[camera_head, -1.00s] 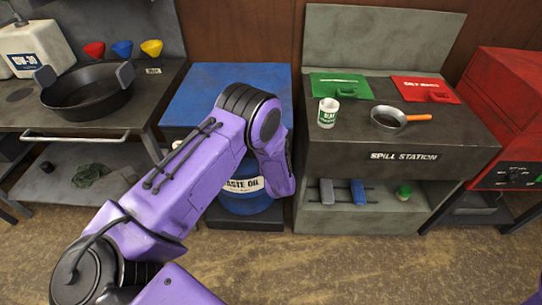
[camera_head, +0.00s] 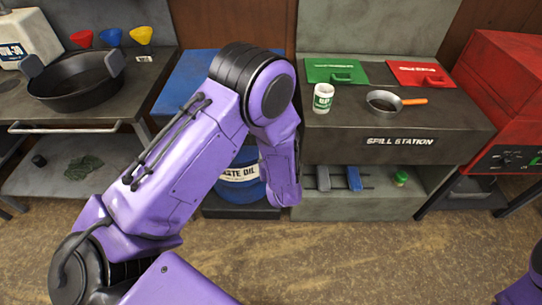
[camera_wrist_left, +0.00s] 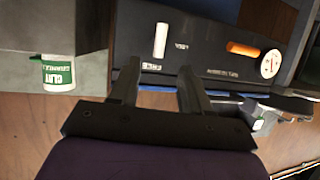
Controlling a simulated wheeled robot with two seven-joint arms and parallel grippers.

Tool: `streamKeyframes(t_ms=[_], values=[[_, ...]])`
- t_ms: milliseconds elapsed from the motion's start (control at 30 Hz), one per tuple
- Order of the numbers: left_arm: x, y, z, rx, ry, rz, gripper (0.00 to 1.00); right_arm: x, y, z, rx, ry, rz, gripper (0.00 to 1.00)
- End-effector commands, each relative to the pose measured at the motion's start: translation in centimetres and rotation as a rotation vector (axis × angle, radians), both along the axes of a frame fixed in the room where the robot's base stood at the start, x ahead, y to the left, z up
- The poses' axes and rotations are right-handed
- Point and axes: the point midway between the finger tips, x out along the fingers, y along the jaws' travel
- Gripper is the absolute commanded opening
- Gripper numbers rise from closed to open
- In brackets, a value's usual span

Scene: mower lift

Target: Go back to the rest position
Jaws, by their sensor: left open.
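My left arm is raised across the middle of the head view, bent at a black joint, with its far link hanging down in front of the blue cabinet (camera_head: 184,82). Its gripper is hidden there. In the left wrist view my left gripper (camera_wrist_left: 158,70) shows two dark fingers apart with nothing between them. Beyond them is a dark panel (camera_wrist_left: 200,58) with a white handle, an orange handle and a round dial. Only a purple bit of my right arm shows at the head view's lower right corner; its gripper is out of view.
The spill station (camera_head: 440,110) carries a white-green cup (camera_head: 323,98) and a pan (camera_head: 383,103). A black basin (camera_head: 75,82) sits on the left bench. A blue drum (camera_head: 238,182) stands behind my arm. A red machine (camera_head: 505,90) is at right. The front floor (camera_head: 370,260) is clear.

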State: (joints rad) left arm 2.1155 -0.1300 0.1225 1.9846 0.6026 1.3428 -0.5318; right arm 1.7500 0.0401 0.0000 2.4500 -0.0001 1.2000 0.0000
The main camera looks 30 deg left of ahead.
Motion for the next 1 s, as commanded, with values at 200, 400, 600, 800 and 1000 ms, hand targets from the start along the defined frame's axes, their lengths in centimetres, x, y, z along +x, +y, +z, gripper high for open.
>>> streamKeyframes(t_ms=[200,400,600,800,1000], values=[[0.0,0.0,0.0,0.000,0.000,0.000,0.47,0.0,0.0,0.0,0.000,0.000,0.000,0.43],[0.1,-0.3,-0.3,-0.049,-0.031,-0.001,0.47,0.0,0.0,0.0,0.000,0.000,0.000,0.43],[-11.4,-0.6,-8.7,-0.282,0.213,-0.134,0.47,0.0,0.0,0.0,0.000,0.000,0.000,0.43],[-25.5,-0.4,-13.7,-0.427,0.538,-0.134,0.47,0.0,0.0,0.0,0.000,0.000,0.000,0.43],[-30.9,0.1,-15.0,-0.447,0.656,-0.095,0.47,0.0,0.0,0.0,0.000,0.000,0.000,0.43]])
